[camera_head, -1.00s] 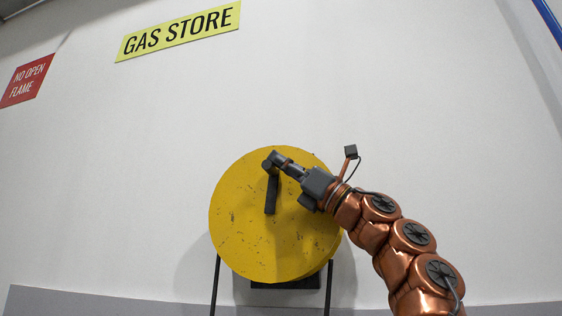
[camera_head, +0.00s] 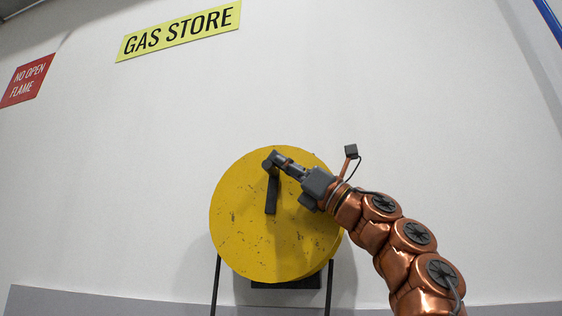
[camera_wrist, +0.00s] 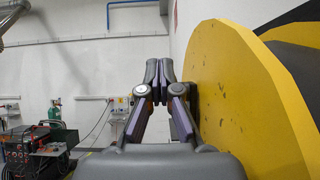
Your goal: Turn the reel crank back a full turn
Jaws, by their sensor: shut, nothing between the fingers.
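The yellow reel (camera_head: 240,235) is a round, worn disc standing upright in front of the wall, and it fills the right of the wrist view (camera_wrist: 232,95). Its dark crank arm (camera_head: 271,196) points up from near the disc's middle. My gripper (camera_head: 282,163) reaches in from the right to the crank's upper end, in front of the disc's upper part. In the wrist view my gripper (camera_wrist: 161,78) has its fingertips together with no handle visible between them. I cannot tell whether the fingers touch the crank; its handle is not clearly separable from them.
The reel stands on dark legs (camera_head: 329,288) close to the pale wall. A yellow GAS STORE sign (camera_head: 180,30) and a red NO OPEN FLAME sign (camera_head: 26,80) hang higher up. In the wrist view, a machine (camera_wrist: 35,148) stands far off at left.

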